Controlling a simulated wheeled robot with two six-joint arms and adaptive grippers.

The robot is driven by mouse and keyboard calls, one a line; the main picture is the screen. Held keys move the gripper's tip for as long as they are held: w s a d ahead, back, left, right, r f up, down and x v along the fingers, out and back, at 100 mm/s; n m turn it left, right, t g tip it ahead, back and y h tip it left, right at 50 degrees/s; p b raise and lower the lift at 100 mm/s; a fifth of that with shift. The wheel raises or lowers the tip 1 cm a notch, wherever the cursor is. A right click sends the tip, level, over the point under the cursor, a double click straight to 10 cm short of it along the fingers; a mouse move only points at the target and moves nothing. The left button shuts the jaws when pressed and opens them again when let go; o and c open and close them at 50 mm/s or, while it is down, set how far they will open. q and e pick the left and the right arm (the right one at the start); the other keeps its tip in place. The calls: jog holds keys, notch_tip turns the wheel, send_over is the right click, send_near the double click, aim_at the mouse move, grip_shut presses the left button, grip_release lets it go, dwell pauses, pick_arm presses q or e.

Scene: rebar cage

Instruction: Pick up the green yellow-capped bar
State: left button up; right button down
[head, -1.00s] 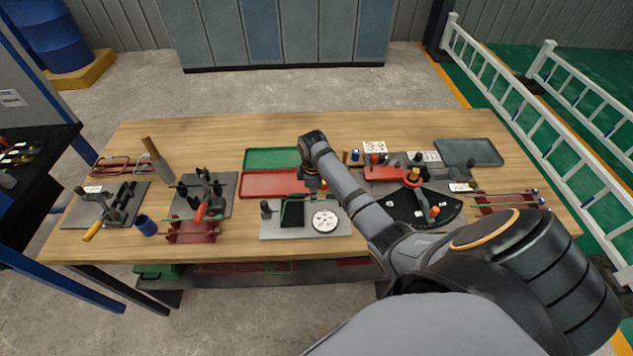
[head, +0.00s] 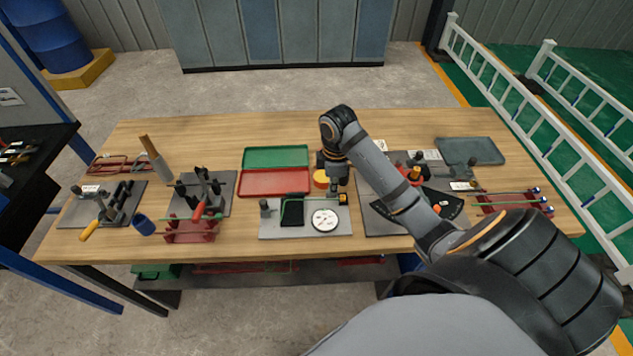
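A thin green bar (head: 312,206) lies across the grey gauge fixture (head: 275,232), between its black block and the white round dial (head: 325,219). A small yellow part (head: 343,198), apparently its cap, shows at the right end. My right gripper (head: 337,193) points down at this end, just above the dial. Its fingers are small and dark, so I cannot tell whether they are open or touch the bar. Another green bar (head: 180,218) lies on the red rack (head: 190,236) at the left; its caps are too small to make out. My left gripper is out of view.
My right arm partly covers the black fan-shaped fixture. Bare wood lies along the front edge.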

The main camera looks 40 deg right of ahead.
jog(key=s+d+r, duration=0.1)
jog(key=s+r, duration=0.2)
jog(key=s, duration=0.3)
jog(key=shift+s+d, duration=0.15)
jog(key=shift+c, duration=2.1)
grip_release()
